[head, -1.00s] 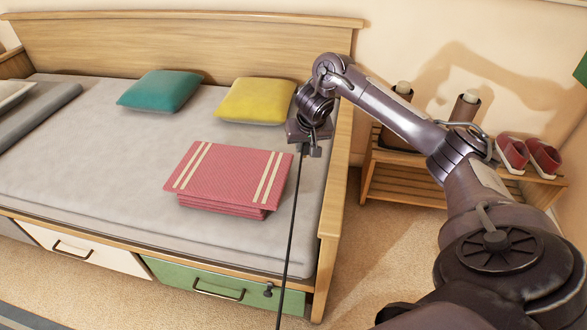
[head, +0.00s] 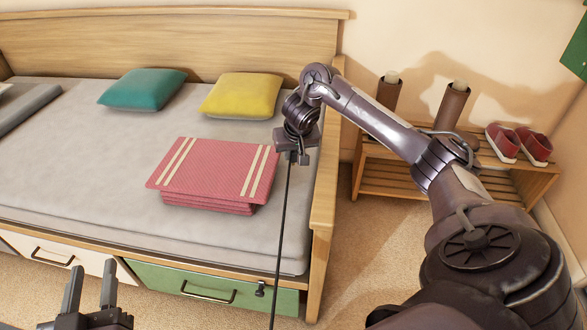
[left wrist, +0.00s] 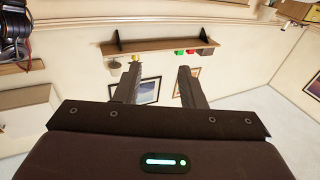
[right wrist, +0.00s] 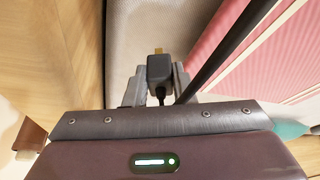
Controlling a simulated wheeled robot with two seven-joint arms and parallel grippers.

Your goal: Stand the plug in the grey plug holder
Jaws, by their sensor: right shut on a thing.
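My right gripper (head: 298,156) is shut on the plug, above the right edge of the bed. In the right wrist view, the plug (right wrist: 159,70) is a dark block with a gold-coloured tip, held between the fingers of my right gripper (right wrist: 154,80). A dark cable (head: 281,235) hangs down below the right gripper in the head view. My left gripper (head: 92,290) is open and empty at the lower left, in front of the bed's drawers. It also shows open in the left wrist view (left wrist: 158,84). I cannot make out a grey plug holder in any view.
A stack of red striped cloths (head: 213,172) lies on the bed (head: 60,150), with teal (head: 142,88) and yellow (head: 241,95) pillows behind. A wooden rack (head: 400,183) with red shoes (head: 519,143) stands at right. The bed's wooden end frame (head: 325,215) is close to the right gripper.

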